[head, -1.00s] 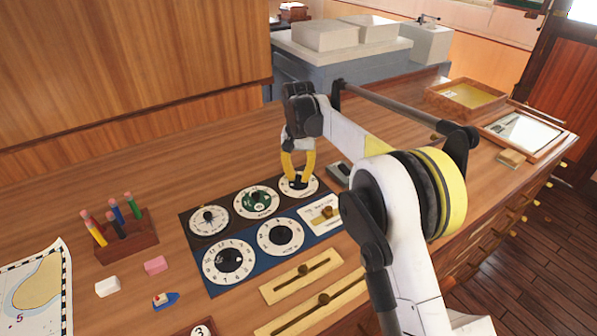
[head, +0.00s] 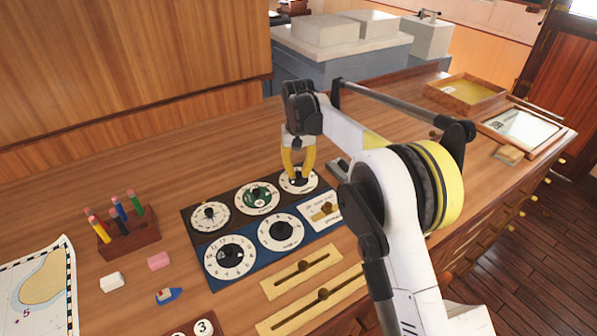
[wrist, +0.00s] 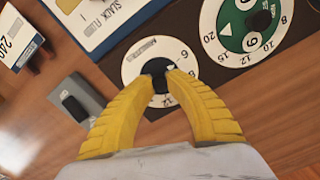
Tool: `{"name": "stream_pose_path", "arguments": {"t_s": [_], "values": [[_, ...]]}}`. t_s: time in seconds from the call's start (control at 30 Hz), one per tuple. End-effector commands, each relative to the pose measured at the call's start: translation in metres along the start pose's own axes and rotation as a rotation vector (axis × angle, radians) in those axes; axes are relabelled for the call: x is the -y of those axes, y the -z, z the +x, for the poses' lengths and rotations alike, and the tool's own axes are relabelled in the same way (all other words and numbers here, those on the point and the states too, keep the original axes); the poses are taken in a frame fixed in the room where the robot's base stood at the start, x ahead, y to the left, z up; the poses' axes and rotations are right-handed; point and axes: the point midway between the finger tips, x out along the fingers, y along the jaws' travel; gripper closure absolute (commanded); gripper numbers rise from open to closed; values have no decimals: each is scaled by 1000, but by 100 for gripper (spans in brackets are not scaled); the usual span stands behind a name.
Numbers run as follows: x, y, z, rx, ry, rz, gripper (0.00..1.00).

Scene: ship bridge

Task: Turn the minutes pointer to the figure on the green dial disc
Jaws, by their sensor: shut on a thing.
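My gripper (head: 298,176) has its yellow fingers shut on the dark knob (wrist: 161,84) of the white dial (wrist: 133,68) at the right end of the upper row. In the wrist view the fingertips close on the knob from both sides and hide part of the dial's figures. A small label above the knob is too blurred to read surely. The green dial disc (head: 258,194) sits in the white-ringed dial just left of it. In the wrist view the green disc (wrist: 230,27) shows a white triangle and a figure in a white circle, upside down or tilted, perhaps 6 or 9.
A black-and-white dial (head: 210,216) is left of the green one. Two larger dials and a white slider plate (head: 322,212) lie on the blue panel. Wooden slider bars (head: 302,271), a pencil block (head: 130,240), erasers and a chart (head: 40,285) lie around. Bench behind the gripper is clear.

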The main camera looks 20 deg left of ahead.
Motion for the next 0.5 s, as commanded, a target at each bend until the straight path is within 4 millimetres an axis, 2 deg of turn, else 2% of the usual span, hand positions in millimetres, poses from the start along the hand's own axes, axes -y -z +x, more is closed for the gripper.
{"name": "stream_pose_path", "arguments": {"t_s": [0.03, 0.07, 0.1, 0.13, 0.5], "values": [[0, 0, 0, 0, 0, 0, 100], [0, 0, 0, 0, 0, 0, 77], [0, 0, 0, 0, 0, 0, 64], [0, 0, 0, 0, 0, 1, 57], [0, 0, -5, 0, 0, 1, 57]]}}
